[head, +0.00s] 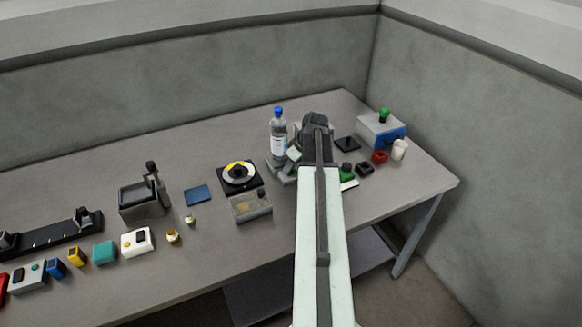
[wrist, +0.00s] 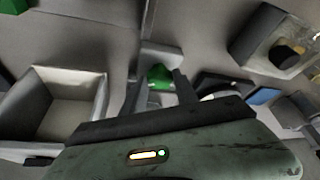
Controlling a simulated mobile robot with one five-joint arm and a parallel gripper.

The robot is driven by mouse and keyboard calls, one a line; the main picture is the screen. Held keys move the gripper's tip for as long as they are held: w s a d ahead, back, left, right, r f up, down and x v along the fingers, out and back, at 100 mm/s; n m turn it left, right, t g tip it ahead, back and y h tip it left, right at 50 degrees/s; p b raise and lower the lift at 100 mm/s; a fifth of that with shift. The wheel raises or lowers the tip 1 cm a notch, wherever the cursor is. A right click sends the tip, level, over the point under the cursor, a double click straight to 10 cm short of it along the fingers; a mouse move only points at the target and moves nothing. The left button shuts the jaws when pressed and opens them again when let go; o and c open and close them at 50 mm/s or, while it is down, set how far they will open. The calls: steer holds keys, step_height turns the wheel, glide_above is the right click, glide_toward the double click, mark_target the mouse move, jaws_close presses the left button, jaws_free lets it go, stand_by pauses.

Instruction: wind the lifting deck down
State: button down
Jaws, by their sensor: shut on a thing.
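My gripper (wrist: 157,80) shows in the wrist view with its two dark fingers on either side of a green piece (wrist: 160,77), shut on it. A pale block (wrist: 165,54) lies just beyond the green piece. In the head view my arm covers the fingers; a green piece with a white edge (head: 347,173) shows just right of the arm. A grey stand (head: 277,166) shows left of the arm by the bottle and may be the lifting deck; most of it is hidden, so its height cannot be told.
A clear bottle with a blue cap (head: 279,135) stands close left of my arm. A black plate with a yellow-white reel (head: 240,175) and a clear-lidded box (head: 250,207) lie further left. A blue-grey box with a green knob (head: 381,130) and small cups stand right.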

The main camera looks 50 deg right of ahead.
steer(key=n, duration=0.2)
steer(key=n+y, duration=0.1)
steer(key=n, duration=0.1)
steer(key=n+g+y, duration=0.1)
steer(key=n, duration=0.1)
steer(key=shift+w+d+n, duration=0.2)
steer(key=shift+d+n, duration=0.1)
steer(key=shift+d, duration=0.1)
steer(key=n+g, duration=0.1)
steer(key=n, duration=0.2)
steer(key=n+y, duration=0.1)
steer(key=n, duration=0.2)
steer(key=shift+w+g+y, duration=0.2)
steer(key=shift+g+y, duration=0.1)
steer(key=shift+g, duration=0.1)
steer(key=c, duration=0.9)
jaws_free()
steer(key=shift+c, duration=0.2)
steer(key=p+v, duration=0.7)
steer(key=v, duration=0.1)
